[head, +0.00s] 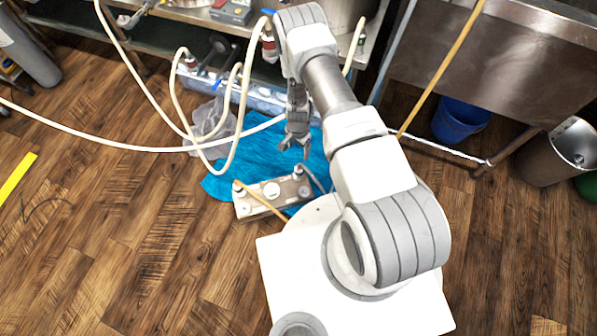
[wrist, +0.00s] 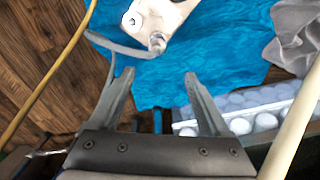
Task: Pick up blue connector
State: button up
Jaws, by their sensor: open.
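My gripper (head: 296,143) hangs low over the blue cloth, pointing down. In the wrist view its two fingers (wrist: 158,80) are apart, with nothing between them. A small blue piece (head: 268,12) tops a red and white hose fitting at the bench edge, left of my arm. I cannot tell which of these, if either, is the blue connector. Neither is recognisable in the wrist view. My gripper is below and apart from both.
A blue cloth (head: 222,185) lies on the floor under a pale pump-like unit (head: 250,208), also in the wrist view (wrist: 172,12). Cream hoses (head: 130,147) loop at left. A clear bag (head: 207,118) lies beside them. A blue bucket (head: 460,118) stands right. The left floor is mostly free.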

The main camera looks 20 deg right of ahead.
aim_at(299, 166)
notch_tip(299, 166, down, 10)
jog(key=b, duration=0.3)
jog(key=shift+f+b, duration=0.25)
jog(key=shift+b, duration=0.15)
jog(key=f+b, duration=0.2)
jog(key=f, duration=0.3)
jog(key=shift+s+f+b, duration=0.15)
jog(key=shift+s+b, duration=0.15)
jog(key=shift+b, duration=0.1)
grip_shut()
